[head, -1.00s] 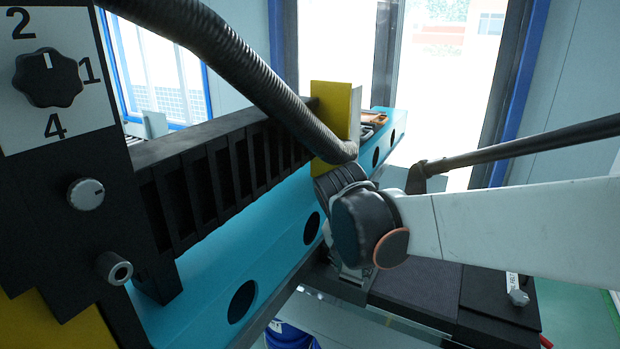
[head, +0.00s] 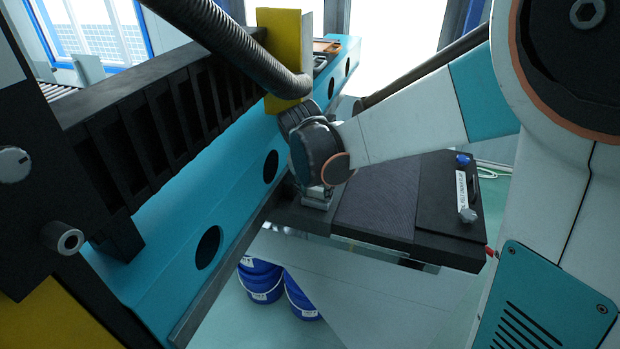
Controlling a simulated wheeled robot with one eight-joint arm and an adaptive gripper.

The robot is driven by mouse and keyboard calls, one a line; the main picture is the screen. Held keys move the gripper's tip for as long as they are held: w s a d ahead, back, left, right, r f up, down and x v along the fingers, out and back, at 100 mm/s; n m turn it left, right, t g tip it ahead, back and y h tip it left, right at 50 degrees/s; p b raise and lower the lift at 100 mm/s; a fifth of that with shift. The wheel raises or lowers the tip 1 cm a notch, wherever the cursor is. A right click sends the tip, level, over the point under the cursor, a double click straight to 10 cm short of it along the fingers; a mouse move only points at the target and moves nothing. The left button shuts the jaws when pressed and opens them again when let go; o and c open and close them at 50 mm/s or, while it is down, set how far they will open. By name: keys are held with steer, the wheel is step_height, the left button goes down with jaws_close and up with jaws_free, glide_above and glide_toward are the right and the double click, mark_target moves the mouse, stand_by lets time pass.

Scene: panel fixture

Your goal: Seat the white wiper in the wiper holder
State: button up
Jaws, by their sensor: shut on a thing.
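My gripper (head: 318,196) shows only in part as grey metal below my dark wrist joint. It is over the near left end of a black worktop (head: 440,240), beside the long blue beam. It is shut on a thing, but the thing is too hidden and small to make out. I cannot pick out the white wiper for certain in the head view. I cannot tell which part of the fixture is the wiper holder.
A black slotted rack (head: 150,130) runs along the blue beam (head: 190,225). A yellow plate (head: 281,40) stands upright near my wrist, with a ribbed hose in front. A white-labelled piece (head: 462,190) lies on the worktop's right. Blue buckets (head: 261,282) stand on the floor below.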

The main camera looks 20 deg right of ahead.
steer(key=shift+s+f+b, duration=0.35)
steer(key=shift+f+b, duration=0.15)
steer(key=shift+b, duration=0.1)
steer(key=shift+s+f, duration=0.1)
steer(key=shift+s, duration=0.1)
steer(key=shift+c, duration=0.8)
steer(key=o, duration=1.1)
steer(key=shift+w, duration=0.1)
steer(key=shift+o, duration=0.5)
steer(key=shift+w+f, duration=0.2)
steer(key=shift+w, duration=0.2)
steer(key=shift+s+r, duration=0.15)
steer(key=shift+s, duration=0.05)
steer(key=shift+w+r, duration=0.1)
